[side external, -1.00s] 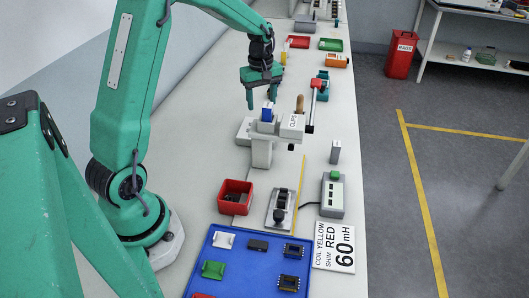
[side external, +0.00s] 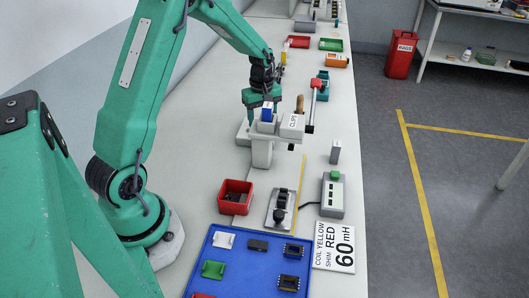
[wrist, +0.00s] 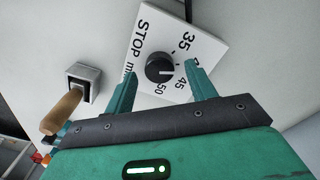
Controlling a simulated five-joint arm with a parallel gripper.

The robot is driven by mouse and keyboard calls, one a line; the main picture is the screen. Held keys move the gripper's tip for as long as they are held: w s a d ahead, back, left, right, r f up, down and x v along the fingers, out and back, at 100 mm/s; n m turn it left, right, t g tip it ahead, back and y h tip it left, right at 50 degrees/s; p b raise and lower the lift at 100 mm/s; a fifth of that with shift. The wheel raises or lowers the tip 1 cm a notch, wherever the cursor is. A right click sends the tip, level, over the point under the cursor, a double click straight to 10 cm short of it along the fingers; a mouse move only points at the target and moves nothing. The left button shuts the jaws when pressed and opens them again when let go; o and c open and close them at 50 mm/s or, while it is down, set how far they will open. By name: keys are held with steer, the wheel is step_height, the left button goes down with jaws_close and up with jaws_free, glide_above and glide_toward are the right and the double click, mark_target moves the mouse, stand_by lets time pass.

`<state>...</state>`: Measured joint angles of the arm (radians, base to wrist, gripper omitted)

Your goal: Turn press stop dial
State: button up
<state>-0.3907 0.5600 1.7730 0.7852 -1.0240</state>
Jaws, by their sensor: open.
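The stop dial is a round black knob (wrist: 160,68) with a white pointer line. It sits on a white plate (wrist: 150,28) marked STOP, mm, 35, 45 and 50, and the line points toward the lower right numbers. My gripper (wrist: 161,69) is open, with one finger on each side of the knob. I cannot tell if the fingers touch it. In the side external view my gripper (side external: 262,112) is low behind the grey press (side external: 262,152) and its blue piece (side external: 267,112). The dial is hidden there.
A wooden handle (wrist: 62,112) stands left of the dial in the wrist view. A red bin (side external: 235,195) and blue tray (side external: 225,275) lie nearer the camera.

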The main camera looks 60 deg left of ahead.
steer(key=shift+f, duration=0.65)
steer(key=c, duration=1)
steer(key=shift+m, duration=0.4)
steer(key=m, duration=0.8)
steer(key=shift+a, duration=0.1)
